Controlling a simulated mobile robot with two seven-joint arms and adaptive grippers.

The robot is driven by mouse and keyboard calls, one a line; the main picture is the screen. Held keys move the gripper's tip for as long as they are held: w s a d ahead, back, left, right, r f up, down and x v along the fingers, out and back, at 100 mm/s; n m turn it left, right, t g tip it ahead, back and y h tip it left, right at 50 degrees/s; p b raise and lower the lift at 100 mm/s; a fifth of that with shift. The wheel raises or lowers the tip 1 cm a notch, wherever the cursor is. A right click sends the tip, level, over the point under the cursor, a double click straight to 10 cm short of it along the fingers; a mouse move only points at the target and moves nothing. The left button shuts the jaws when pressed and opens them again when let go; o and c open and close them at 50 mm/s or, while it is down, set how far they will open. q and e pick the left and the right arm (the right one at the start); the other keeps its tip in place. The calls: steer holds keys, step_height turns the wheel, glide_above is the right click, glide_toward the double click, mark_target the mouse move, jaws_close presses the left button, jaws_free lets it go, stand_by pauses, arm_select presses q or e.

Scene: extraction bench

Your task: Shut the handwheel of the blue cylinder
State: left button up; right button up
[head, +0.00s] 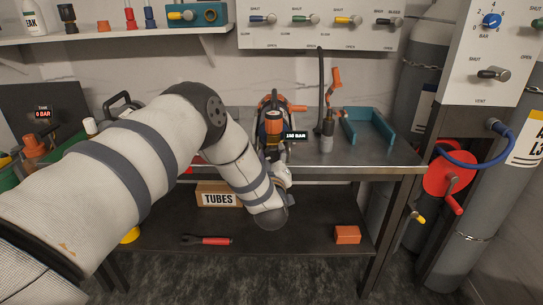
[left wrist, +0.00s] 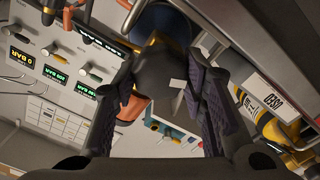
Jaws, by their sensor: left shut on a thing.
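In the left wrist view, the fingers of my left gripper (left wrist: 160,100) are closed on a dark grey rounded part (left wrist: 155,68). I cannot tell for sure whether it is the handwheel. A dark blue rounded surface (left wrist: 166,20) shows just behind it, perhaps the blue cylinder. An orange piece (left wrist: 131,108) shows beside the left finger. In the head view, my left arm bends down to the bench's front edge. Its gripper (head: 272,155) is mostly hidden at the black and orange apparatus (head: 272,122), beside a "150 BAR" display (head: 295,135). My right gripper is not in view.
A TUBES box (head: 219,195) is on the lower shelf.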

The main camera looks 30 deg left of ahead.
arm_select(q)
steer(key=m, duration=0.3)
steer(key=shift+r, duration=0.1)
steer(key=m, duration=0.3)
steer(key=shift+d+m, duration=0.1)
steer(key=shift+m, duration=0.2)
steer(key=m, duration=0.2)
steer(key=shift+w+m, duration=0.1)
steer(key=shift+m, duration=0.2)
steer(key=m, duration=0.3)
steer(key=shift+d+m, duration=0.1)
steer(key=shift+m, duration=0.2)
steer(key=m, duration=0.3)
steer(key=m+b, duration=0.1)
steer(key=m, duration=0.1)
steer(key=shift+f, duration=0.25)
steer(key=shift+m+b, duration=0.55)
steer(key=shift+m, duration=1.85)
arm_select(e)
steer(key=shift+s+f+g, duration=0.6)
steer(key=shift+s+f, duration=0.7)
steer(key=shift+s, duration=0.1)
arm_select(q)
steer(key=shift+r, duration=0.1)
